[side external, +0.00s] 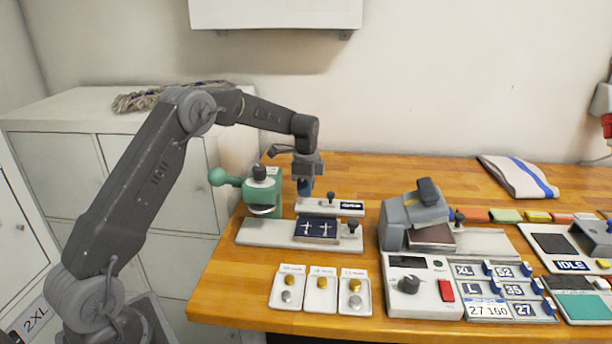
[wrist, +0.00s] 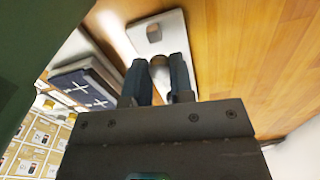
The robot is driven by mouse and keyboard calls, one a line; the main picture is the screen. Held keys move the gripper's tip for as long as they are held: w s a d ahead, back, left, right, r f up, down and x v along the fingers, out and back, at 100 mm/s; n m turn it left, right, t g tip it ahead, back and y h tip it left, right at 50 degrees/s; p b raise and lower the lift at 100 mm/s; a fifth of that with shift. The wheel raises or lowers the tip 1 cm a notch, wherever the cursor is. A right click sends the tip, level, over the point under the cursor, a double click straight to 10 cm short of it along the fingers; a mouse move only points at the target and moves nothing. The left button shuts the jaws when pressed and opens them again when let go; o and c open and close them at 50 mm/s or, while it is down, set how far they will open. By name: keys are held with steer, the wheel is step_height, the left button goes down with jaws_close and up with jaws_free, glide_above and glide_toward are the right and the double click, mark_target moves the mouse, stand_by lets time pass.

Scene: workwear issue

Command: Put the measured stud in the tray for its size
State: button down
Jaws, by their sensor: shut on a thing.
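My gripper (side external: 305,190) points down behind the white bar of the measuring fixture (side external: 262,234), right of the green press (side external: 262,195). In the wrist view its two dark fingers (wrist: 160,78) are shut on a small round brownish thing, which looks like the stud (wrist: 159,62); its size cannot be read. The side view does not show the stud. Three small white trays stand in a row at the front: left (side external: 280,301), middle (side external: 320,304) and right (side external: 347,308). Gold or silver studs show on them. Their labels are too small to read surely.
A dark blue pad with white crosses (side external: 316,229) lies on the fixture between gripper and trays. A grey clamp device (side external: 395,232) and a white control box (side external: 425,300) stand to the right. Bare wood lies left of the trays.

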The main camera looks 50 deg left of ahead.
steer(key=shift+f, duration=1.35)
steer(key=shift+f, duration=0.15)
steer(key=c, duration=1)
jaws_free()
